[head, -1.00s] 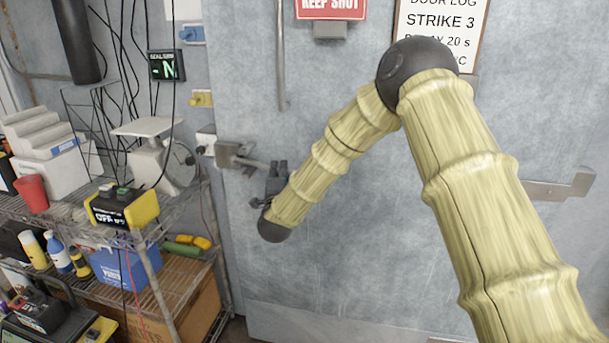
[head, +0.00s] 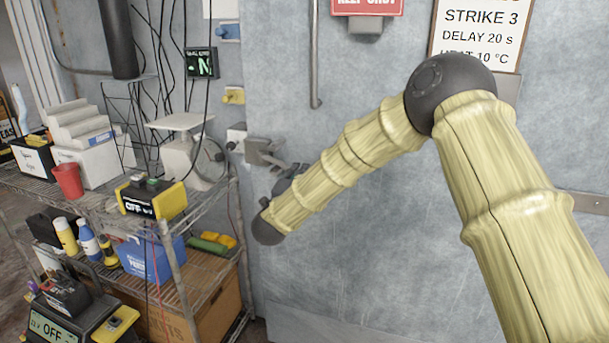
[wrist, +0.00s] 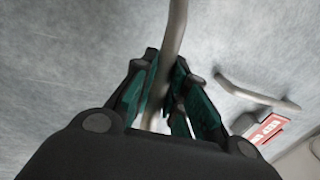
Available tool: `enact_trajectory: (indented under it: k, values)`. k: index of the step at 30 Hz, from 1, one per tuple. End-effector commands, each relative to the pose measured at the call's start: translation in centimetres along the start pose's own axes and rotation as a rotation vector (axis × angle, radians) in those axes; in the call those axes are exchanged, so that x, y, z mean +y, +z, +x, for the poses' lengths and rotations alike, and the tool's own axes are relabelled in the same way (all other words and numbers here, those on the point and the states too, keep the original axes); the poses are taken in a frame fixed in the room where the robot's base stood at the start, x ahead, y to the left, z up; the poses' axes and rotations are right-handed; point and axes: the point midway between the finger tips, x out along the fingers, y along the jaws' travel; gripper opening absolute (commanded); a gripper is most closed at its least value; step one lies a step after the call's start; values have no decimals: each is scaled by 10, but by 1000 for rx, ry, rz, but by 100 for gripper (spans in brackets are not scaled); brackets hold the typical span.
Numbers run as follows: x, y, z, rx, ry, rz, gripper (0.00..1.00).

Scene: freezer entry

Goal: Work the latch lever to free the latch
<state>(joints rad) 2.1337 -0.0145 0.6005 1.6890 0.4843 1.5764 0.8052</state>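The latch (head: 262,150) is a grey metal block at the left edge of the large grey door. Its lever (head: 284,168) sticks out to the right, partly hidden behind my gripper. My gripper (head: 285,182) is at the lever's outer part in the head view, small and partly covered by my arm. In the wrist view the grey lever (wrist: 172,30) runs down between the dark, teal-lined fingers of my gripper (wrist: 166,62). The fingertips close in on both sides of it.
A wire shelf (head: 215,195) stands close on the left, holding a scale (head: 190,155), a yellow-black box (head: 150,198) and a red cup (head: 68,180). A vertical door handle (head: 314,60) and a red sign (head: 367,6) are above. The door's lower face is clear.

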Motion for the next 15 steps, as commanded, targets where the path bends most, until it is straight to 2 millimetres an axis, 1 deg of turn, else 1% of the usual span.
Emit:
enact_trajectory:
  k: [1, 3, 4, 12, 15]
  values:
    - [-1, 1, 0, -2, -1, 1, 22]
    - [-1, 0, 0, -2, -1, 1, 35]
    - [0, 0, 0, -2, -1, 1, 37]
    - [0, -1, 0, 0, 0, 0, 37]
    - [0, -1, -2, 0, 0, 0, 37]
